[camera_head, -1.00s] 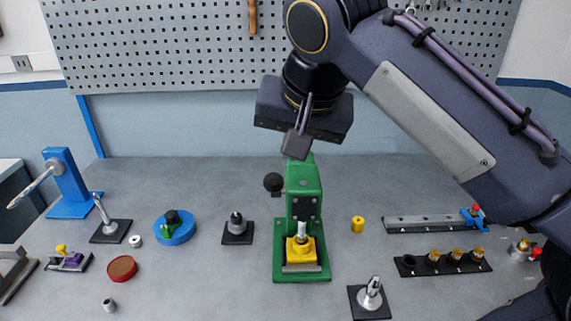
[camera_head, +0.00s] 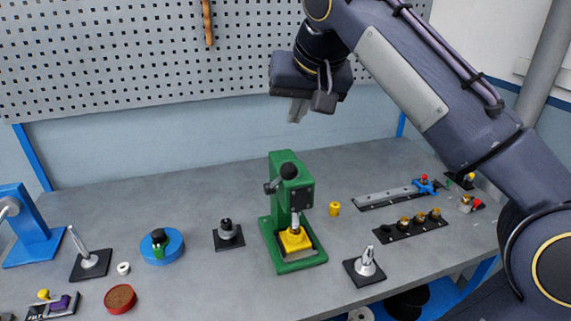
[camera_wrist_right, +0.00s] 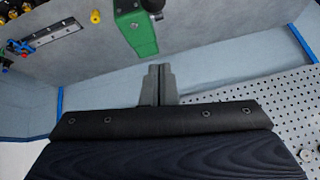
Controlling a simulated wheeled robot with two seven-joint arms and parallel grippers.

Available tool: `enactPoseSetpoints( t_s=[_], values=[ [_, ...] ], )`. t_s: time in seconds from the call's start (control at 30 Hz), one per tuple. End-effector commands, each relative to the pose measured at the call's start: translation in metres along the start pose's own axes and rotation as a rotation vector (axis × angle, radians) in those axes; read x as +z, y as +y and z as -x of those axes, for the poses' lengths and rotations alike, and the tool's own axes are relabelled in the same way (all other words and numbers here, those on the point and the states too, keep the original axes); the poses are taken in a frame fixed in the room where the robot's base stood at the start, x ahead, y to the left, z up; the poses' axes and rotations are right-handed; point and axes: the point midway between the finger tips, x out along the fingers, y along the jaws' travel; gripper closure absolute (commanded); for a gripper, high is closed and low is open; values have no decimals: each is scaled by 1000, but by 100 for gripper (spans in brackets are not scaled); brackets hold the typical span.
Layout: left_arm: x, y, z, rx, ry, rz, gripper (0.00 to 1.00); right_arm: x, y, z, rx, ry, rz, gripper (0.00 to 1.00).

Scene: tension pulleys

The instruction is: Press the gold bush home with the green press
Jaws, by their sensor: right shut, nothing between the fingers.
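The green press (camera_head: 281,215) stands mid-table, and its top shows in the right wrist view (camera_wrist_right: 137,30). Its black lever knob (camera_head: 289,171) is at the top. The silver ram points down at a yellow block (camera_head: 295,240) on the press base. Whether a gold bush sits under the ram is hidden. Gold-coloured bushes (camera_head: 404,222) sit in a black rack to the right. My right gripper (camera_head: 297,112) is shut and empty, above and behind the press, apart from it. Its closed fingers show in the right wrist view (camera_wrist_right: 158,70). My left gripper is out of view.
A yellow cylinder (camera_head: 334,209) stands right of the press. A metal rail (camera_head: 390,194) lies behind the rack. Black-based posts stand left (camera_head: 228,235) and front right (camera_head: 365,265) of the press. A blue round fixture (camera_head: 162,246) is further left. A pegboard (camera_head: 130,60) rises behind.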

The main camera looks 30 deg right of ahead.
Motion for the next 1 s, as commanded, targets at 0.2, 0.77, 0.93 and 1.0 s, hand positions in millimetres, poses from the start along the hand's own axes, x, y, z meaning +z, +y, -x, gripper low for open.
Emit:
enactPoseSetpoints(
  t_s=[0.2, 0.77, 0.93, 1.0],
  values=[
    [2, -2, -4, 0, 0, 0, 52, 1, 1, -30, 3, -4, 0, 100],
    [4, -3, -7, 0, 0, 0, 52, 30, 1, -106, 0, -1, 0, 100],
    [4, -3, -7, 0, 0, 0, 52, 38, 0, -108, 0, 0, 0, 100],
    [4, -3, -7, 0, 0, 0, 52, 39, 0, -108, 0, 0, -1, 100]
  ],
)
